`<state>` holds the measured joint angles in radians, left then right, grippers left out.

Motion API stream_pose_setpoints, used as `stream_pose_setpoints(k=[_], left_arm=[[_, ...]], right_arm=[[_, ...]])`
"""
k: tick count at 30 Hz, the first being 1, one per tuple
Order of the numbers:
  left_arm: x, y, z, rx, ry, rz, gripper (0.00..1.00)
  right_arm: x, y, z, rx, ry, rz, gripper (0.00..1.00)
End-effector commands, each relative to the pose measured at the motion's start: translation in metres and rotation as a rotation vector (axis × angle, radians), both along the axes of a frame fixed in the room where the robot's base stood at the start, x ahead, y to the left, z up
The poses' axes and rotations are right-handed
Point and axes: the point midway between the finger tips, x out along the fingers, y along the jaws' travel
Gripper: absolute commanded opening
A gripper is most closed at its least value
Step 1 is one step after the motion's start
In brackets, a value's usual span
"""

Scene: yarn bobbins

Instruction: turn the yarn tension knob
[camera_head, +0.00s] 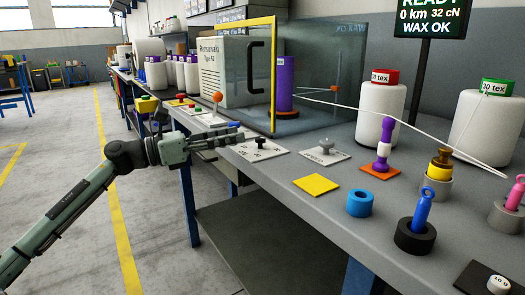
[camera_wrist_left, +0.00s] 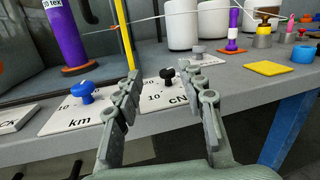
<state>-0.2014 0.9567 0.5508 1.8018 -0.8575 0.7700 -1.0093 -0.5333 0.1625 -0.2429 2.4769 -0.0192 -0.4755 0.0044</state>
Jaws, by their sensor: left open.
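The yarn tension knob (camera_wrist_left: 168,75) is a small black knob on a white plate (camera_wrist_left: 178,99) with dial numbers and "cN" on it. In the head view the black knob (camera_head: 260,142) stands near the bench's front edge, just beyond my left fingertips. My left gripper (camera_head: 240,133) reaches in from the left at about bench height. In the left wrist view its open fingers (camera_wrist_left: 163,82) frame the knob. I see nothing held, and cannot tell whether a finger touches the knob or plate. My right gripper is not in view.
A blue knob (camera_wrist_left: 84,90) on a "km" plate is left of the black one. A grey knob (camera_head: 325,146) on a white plate is to its right. A clear guard with a yellow frame (camera_head: 273,75) stands behind. A yellow pad (camera_head: 316,185) lies further right.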

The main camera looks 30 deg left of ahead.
Motion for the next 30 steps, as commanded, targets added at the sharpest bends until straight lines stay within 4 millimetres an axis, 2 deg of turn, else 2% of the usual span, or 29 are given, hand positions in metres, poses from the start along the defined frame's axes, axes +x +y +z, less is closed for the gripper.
stream_pose_setpoints(k=[1,6,18,30], left_arm=[[-0.003,0.0,-0.008,0.064,0.007,-0.022,0.4],[0.0,-0.008,-0.011,0.127,0.008,-0.05,0.4],[0.046,-0.043,-0.01,0.117,0.008,-0.047,0.4],[0.055,-0.05,-0.012,0.117,0.01,-0.046,0.4]], right_arm=[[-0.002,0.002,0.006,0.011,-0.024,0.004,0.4],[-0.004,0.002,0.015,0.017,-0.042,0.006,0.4],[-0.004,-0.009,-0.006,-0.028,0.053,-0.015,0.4],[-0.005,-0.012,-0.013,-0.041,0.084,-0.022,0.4]])
